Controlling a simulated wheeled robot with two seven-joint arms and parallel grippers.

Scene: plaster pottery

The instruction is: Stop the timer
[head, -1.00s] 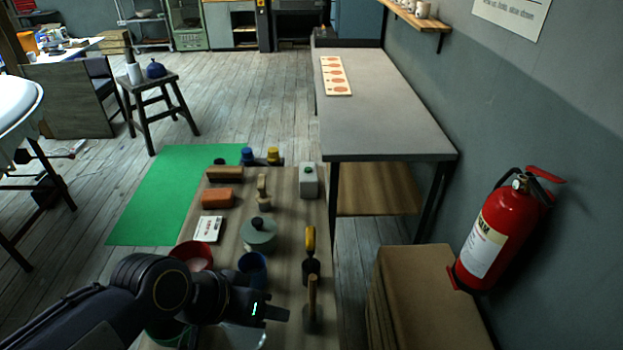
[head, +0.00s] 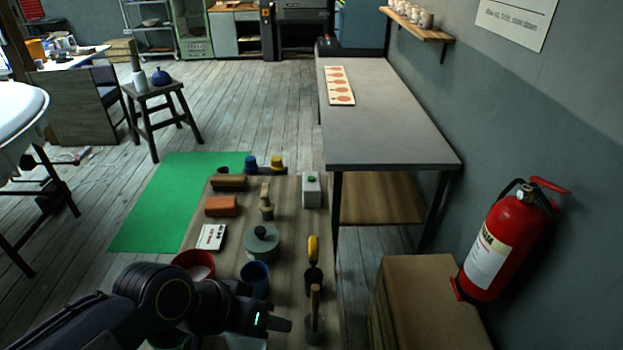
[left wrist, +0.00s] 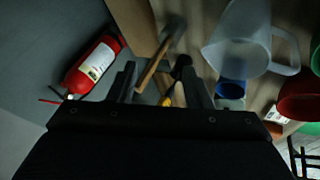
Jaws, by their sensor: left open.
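A small white box with a green button on top (head: 311,190), which looks like the timer, stands at the far right corner of the wooden bench (head: 290,225). My left gripper (head: 282,325) is over the near end of the bench, well short of the box and apart from it. In the left wrist view the two fingers of my left gripper (left wrist: 160,85) are spread, with nothing held between them. The box cannot be made out in the left wrist view. My right gripper is not in view.
Between gripper and box stand a mallet (head: 315,315), a yellow-handled tool (head: 313,250), a blue cup (head: 255,279) and a lidded green pot (head: 262,243). A grey table (head: 390,120) is beyond at right.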

